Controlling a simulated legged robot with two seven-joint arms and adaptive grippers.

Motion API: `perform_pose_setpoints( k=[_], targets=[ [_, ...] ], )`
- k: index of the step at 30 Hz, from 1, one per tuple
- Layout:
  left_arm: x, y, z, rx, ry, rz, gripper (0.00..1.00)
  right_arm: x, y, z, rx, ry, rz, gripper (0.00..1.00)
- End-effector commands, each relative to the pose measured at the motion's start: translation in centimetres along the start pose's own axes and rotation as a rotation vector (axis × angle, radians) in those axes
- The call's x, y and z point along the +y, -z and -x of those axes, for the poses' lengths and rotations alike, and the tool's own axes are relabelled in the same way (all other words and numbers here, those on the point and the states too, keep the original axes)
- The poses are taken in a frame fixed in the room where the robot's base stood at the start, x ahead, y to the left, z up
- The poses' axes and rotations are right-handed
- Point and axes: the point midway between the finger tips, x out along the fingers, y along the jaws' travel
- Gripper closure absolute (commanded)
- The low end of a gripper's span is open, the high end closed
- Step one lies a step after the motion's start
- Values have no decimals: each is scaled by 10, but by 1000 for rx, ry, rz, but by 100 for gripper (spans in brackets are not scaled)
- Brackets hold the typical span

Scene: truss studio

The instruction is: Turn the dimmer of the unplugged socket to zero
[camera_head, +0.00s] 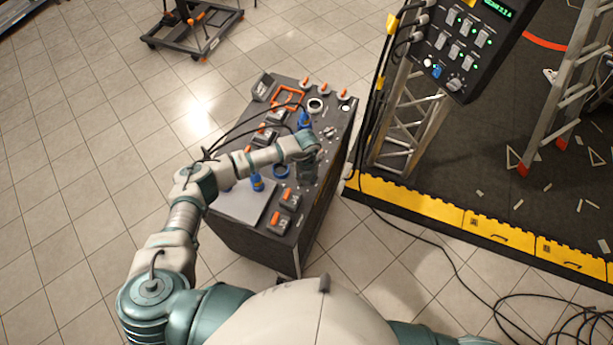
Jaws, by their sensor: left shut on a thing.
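The grey console (300,240) stands in the middle, its sloped top carrying sockets and knobs. My right gripper is out of view.
Another blue plug (257,183) with a cable is near a grey plate (242,203). Orange-handled switches (279,220) line the console. A black panel (462,45) hangs on a truss (405,125) at right. Cables (480,290) lie on the floor.

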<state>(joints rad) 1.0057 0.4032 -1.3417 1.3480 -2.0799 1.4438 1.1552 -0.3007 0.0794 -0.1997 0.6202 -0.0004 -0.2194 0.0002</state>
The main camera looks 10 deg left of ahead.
Motion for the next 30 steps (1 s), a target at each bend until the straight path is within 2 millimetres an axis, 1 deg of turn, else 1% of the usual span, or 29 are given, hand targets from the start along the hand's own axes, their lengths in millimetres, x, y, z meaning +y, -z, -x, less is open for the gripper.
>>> perform_pose_setpoints(
  k=[1, 14, 30],
  targets=[
    [-1, -4, 5, -9, 5, 44, 95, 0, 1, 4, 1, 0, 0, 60],
    [0, -4, 6, -10, 6, 454, 95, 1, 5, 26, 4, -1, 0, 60],
    [0, -4, 6, -8, 8, 967, 95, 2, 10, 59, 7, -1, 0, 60]
  ],
)
